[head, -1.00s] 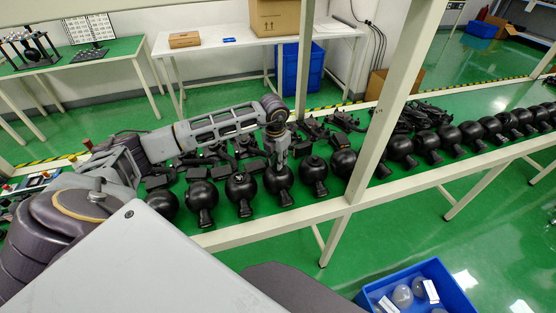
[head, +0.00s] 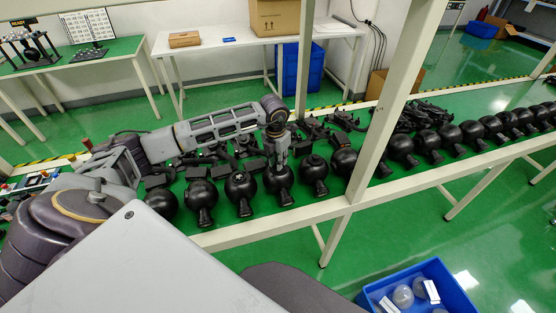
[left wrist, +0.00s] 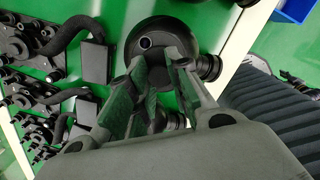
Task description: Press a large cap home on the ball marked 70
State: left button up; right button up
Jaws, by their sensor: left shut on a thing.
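My left gripper (head: 279,166) points down over a black ball (head: 280,186) in the front row on the bench. Its fingertips are at the top of that ball. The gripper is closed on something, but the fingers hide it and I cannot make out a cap. In the left wrist view the fingers (left wrist: 155,75) reach towards a round black ball (left wrist: 160,32) with a small ring-edged hole on it and a lens-like neck to its right. No number 70 is readable on any ball. My right gripper is not in view.
Similar balls stand close on both sides, such as one left (head: 241,187) and one right (head: 315,172). Black gimbal parts (head: 312,128) lie behind them. A cream post (head: 378,120) rises right of the gripper. A blue crate (head: 450,285) with clear domes stands at lower right.

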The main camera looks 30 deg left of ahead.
pick_arm(q)
jog(key=shift+f+b, duration=0.3)
jog(key=shift+f, duration=0.15)
jog(key=o, duration=0.8)
jog(key=shift+r, duration=0.1)
jog(key=shift+s+r, duration=0.2)
jog(key=shift+r, duration=1.75)
jog(key=shift+s+r, duration=0.15)
jog(key=shift+r, duration=1.85)
jog(key=shift+s+r, duration=0.2)
jog(key=shift+r, duration=1.75)
